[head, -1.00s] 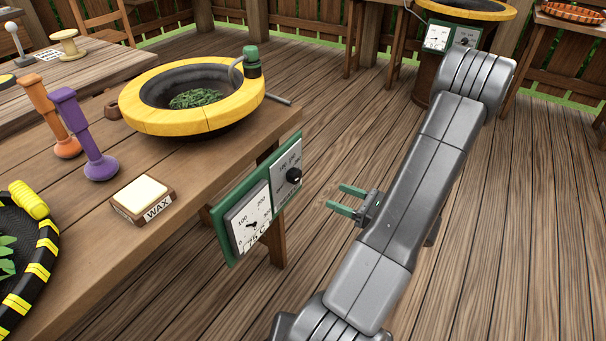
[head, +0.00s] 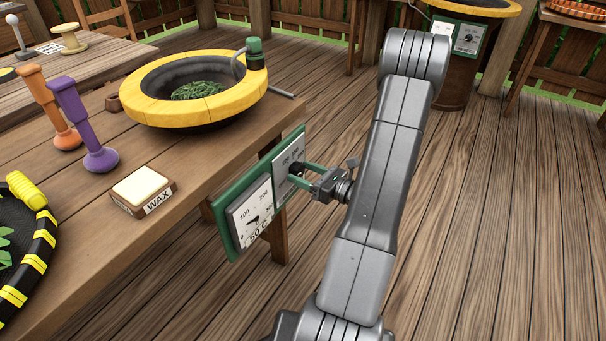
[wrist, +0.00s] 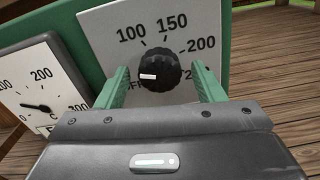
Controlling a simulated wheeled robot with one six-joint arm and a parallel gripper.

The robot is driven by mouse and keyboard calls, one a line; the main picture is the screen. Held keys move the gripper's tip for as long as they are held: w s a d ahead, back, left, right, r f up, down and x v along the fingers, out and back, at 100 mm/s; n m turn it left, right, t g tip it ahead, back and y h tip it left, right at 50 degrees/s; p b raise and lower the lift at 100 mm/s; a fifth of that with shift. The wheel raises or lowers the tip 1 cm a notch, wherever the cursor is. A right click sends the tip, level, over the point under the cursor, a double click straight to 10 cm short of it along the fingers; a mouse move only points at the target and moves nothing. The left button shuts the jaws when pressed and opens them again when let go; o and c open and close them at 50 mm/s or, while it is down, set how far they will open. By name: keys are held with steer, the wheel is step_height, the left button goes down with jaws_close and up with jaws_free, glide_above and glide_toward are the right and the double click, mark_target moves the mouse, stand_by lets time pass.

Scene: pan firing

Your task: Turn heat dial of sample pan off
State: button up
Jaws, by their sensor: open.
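The sample pan (head: 150,112) has a yellow rim and a dark bowl with green leaves in it. Its green control panel (head: 222,232) hangs on the table's front edge. The black heat dial (wrist: 159,69) sits on a white plate marked 100, 150, 200; its white mark points left, near a partly hidden OFF label. My gripper (wrist: 161,74) is open, with one green finger on each side of the dial; I cannot tell whether they touch it. In the head view my gripper (head: 301,174) reaches the panel from the right and partly covers the dial.
A temperature gauge (wrist: 35,88) is left of the dial on the same panel. A wax block (head: 142,192), orange and purple tools and a black-yellow tray (head: 42,240) are on the table (head: 215,150).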

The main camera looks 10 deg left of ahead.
steer(key=shift+w+a, duration=0.15)
steer(key=shift+a, duration=0.15)
steer(key=c, duration=1)
steer(key=shift+o, duration=0.2)
